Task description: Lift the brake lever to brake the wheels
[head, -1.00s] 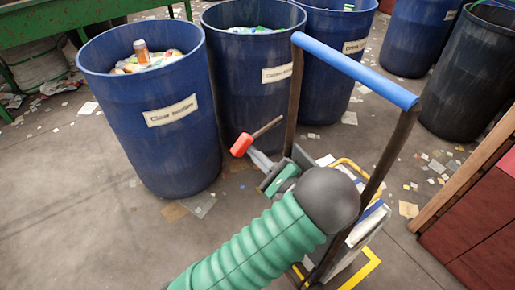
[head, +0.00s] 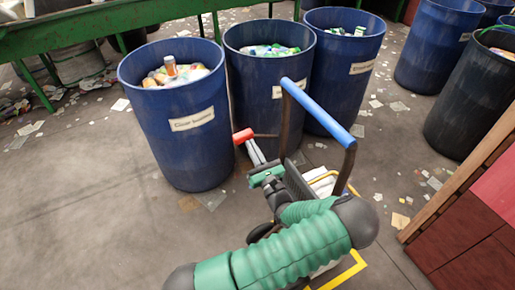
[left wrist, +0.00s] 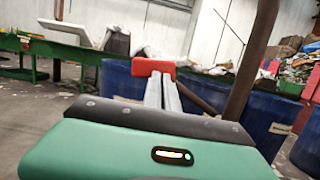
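The brake lever is a thin brown rod with a red grip (head: 243,136) at its left end, beside the cart in the head view. The red grip also shows in the left wrist view (left wrist: 153,67), crossing the ends of my fingers. My left gripper (head: 254,151) has its two grey fingers close together, with their tips at the red grip. The grip spans across both fingers rather than lying between them, and it hides the tips. The cart's blue handle bar (head: 318,109) stands above my arm. My green arm hides much of the cart. My right gripper is not in view.
Blue barrels stand behind the lever, the nearest (head: 180,150) close to my left gripper. A black barrel (head: 468,105) and a red box with a wooden edge (head: 470,235) are on the right. The floor at the left is mostly clear, with scattered litter.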

